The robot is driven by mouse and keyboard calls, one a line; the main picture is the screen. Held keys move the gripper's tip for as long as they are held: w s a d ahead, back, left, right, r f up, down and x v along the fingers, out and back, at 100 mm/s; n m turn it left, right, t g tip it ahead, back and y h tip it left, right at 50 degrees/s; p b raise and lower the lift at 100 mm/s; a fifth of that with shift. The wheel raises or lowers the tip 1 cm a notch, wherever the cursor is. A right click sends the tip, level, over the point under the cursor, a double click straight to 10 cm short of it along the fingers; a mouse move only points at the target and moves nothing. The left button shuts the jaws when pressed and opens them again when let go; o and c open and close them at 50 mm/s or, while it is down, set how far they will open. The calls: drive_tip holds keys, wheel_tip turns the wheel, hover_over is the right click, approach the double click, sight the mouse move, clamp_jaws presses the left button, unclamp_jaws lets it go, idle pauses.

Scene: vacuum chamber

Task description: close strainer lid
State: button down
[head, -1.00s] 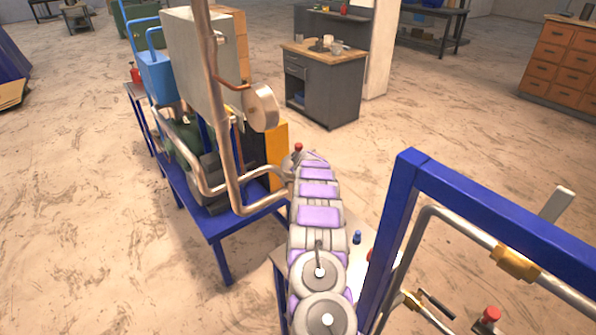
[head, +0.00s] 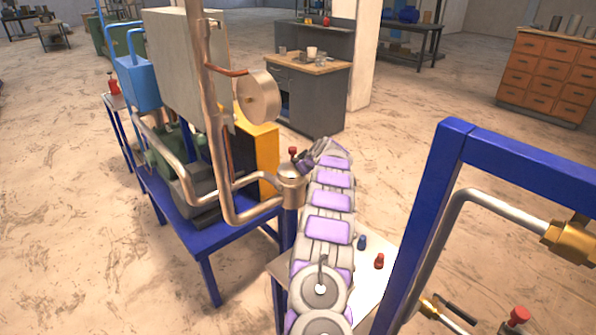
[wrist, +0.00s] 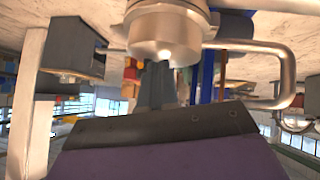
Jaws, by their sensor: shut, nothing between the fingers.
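The strainer is a metal cylinder (head: 291,180) on the pipework, with a red knob (head: 293,151) above it. In the wrist view, which looks upside down, a rounded metal body (wrist: 165,35), apparently the strainer, fills the top centre. My gripper (head: 304,161) is just right of the strainer in the head view, partly hidden by my arm. In the wrist view my gripper's dark fingers (wrist: 158,85) are together and empty, pointing towards the metal body. I cannot tell whether they touch it. The lid's position is not clear.
A blue table (head: 205,235) carries pipes and a grey panel (head: 185,65) at left. A blue frame (head: 440,190) with pipework stands close at right. A small white table (head: 345,285) with a blue and a red item is beside my arm. Floor beyond is open.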

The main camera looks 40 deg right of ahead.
drive_tip(key=shift+d+f+b, duration=0.85)
drive_tip(key=shift+d+b, duration=0.05)
drive_tip(key=shift+d, duration=0.2)
drive_tip(key=shift+s+f, duration=0.1)
drive_tip(key=shift+f, duration=0.05)
drive_tip(key=shift+s, duration=0.1)
drive_tip(key=p+v, duration=0.1)
drive_tip(key=v, duration=1.1)
drive_tip(key=shift+d, duration=0.1)
